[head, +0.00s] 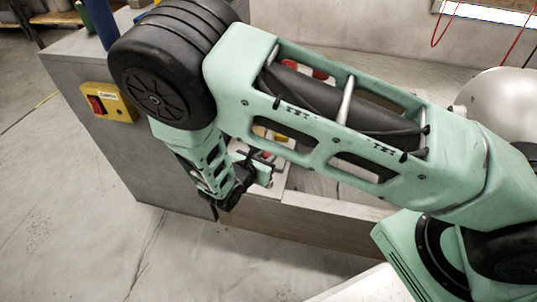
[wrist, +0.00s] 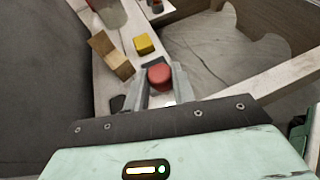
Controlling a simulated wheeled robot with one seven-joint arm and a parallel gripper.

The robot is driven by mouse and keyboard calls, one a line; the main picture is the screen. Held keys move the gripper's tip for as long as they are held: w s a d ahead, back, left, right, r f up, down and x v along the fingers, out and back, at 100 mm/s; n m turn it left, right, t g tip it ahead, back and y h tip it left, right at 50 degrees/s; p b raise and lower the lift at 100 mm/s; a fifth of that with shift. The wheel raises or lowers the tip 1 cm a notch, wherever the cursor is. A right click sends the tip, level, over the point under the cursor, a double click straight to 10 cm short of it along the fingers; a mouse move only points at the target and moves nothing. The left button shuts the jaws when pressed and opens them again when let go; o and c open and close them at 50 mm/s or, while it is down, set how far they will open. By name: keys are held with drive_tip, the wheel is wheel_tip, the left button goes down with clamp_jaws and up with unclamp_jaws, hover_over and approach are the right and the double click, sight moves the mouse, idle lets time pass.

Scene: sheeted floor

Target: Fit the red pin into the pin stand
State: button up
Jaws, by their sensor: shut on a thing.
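My gripper (wrist: 158,86) is shut on the red pin (wrist: 159,75), whose rounded red top shows between the two grey fingers in the wrist view. The pin's lower part is hidden by the fingers. In the head view my gripper (head: 258,170) is low over the pale bench top, mostly hidden by my own arm, and the pin cannot be made out there. I cannot pick out the pin stand for certain in either view. A small dark piece (wrist: 153,62) shows just beyond the pin; I cannot tell what it is.
On the narrow pale bench (wrist: 103,85) lie a yellow block (wrist: 144,43) and wooden blocks (wrist: 122,66). A grey cylindrical container (wrist: 109,13) stands at the far end. A dark flat piece (wrist: 117,103) lies left of my fingers. A yellow switch box (head: 108,103) is on the grey side panel.

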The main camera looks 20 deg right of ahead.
drive_tip(key=shift+r, duration=0.1)
drive_tip(key=shift+f+b, duration=1.55)
drive_tip(key=shift+f, duration=1.45)
drive_tip(key=shift+f+b, duration=0.6)
drive_tip(key=shift+f, duration=1.25)
drive_tip(key=o, duration=1.1)
drive_tip(key=p+v, duration=0.5)
drive_tip(key=v, duration=1.2)
drive_tip(key=shift+s+r, duration=0.1)
drive_tip(key=shift+r, duration=0.1)
